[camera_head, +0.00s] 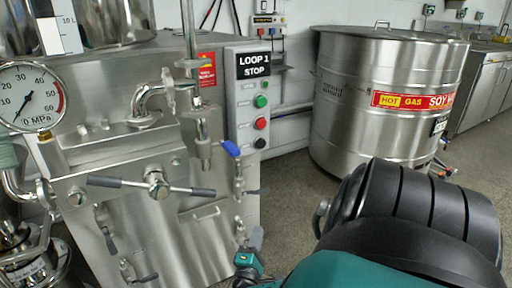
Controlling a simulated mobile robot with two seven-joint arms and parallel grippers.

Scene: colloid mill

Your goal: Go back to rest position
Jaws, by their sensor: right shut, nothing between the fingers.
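My right arm, black and teal, fills the lower right of the head view. My right gripper (255,240) shows small at the bottom centre, in front of the lower right edge of the steel mill cabinet (200,235). Its fingers look shut, with nothing seen between them. I cannot tell whether it touches the cabinet or its small valve. My left gripper is not in view.
A large steel vat (385,70) stands at the back right. Grey floor (290,195) is open between them.

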